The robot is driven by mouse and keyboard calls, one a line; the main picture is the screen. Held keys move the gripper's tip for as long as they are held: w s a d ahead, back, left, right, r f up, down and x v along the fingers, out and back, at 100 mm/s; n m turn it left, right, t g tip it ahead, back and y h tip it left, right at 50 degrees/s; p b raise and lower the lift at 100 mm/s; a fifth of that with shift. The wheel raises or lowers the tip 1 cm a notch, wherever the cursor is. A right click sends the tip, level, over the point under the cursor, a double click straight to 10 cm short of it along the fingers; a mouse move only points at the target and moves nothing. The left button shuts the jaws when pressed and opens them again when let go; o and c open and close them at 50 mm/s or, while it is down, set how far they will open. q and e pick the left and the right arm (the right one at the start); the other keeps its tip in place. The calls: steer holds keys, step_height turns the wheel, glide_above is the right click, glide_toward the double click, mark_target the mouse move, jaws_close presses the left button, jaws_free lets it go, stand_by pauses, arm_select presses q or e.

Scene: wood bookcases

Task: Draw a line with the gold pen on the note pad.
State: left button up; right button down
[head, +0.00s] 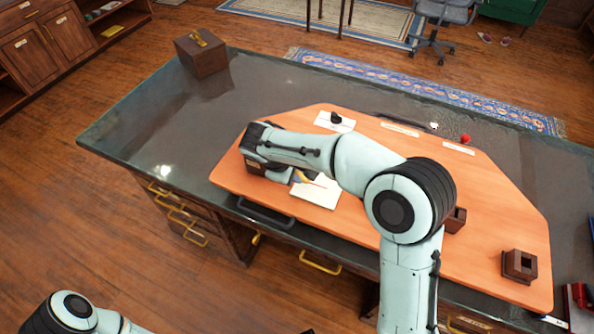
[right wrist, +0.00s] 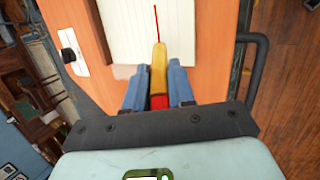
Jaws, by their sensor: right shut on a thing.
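The white lined note pad (head: 316,194) lies on the orange desk board, and it also shows in the right wrist view (right wrist: 125,30). A thin red line (right wrist: 156,22) is on its page. My right gripper (head: 292,174) is shut on the gold pen (head: 303,177). In the right wrist view, the blue fingers of the right gripper (right wrist: 159,90) hold the pen (right wrist: 159,68) from both sides, with a red part between them. The pen's tip points at the pad, by the near end of the red line; I cannot tell whether it touches. My left gripper is out of view.
The orange board (head: 500,225) lies on a dark desk top (head: 140,125). A brown box (head: 203,54) stands at the far left corner. A square brown holder (head: 519,265) and a red ball (head: 465,139) are at the right. The board's middle right is mostly clear.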

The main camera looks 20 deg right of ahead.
steer(key=shift+r, duration=0.1)
steer(key=shift+r+p, duration=1.5)
steer(key=shift+r, duration=1.1)
steer(key=shift+w+r+p, duration=0.1)
steer(key=shift+r+p, duration=0.6)
steer(key=shift+r, duration=0.65)
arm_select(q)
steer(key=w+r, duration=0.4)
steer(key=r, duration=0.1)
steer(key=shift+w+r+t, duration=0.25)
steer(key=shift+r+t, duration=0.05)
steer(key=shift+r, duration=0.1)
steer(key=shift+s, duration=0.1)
arm_select(e)
steer(key=shift+y, duration=0.9)
steer(key=shift+s+b+x, duration=0.2)
steer(key=shift+b+x, duration=0.15)
steer(key=shift+x, duration=0.95)
steer(key=shift+s+b+x, duration=0.15)
steer(key=shift+b+x, duration=0.15)
steer(key=shift+x, duration=1)
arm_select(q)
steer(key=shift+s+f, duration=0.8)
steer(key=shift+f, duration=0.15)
arm_select(e)
steer(key=shift+d+f, duration=0.2)
steer(key=shift+f, duration=0.5)
steer(key=shift+w, duration=0.1)
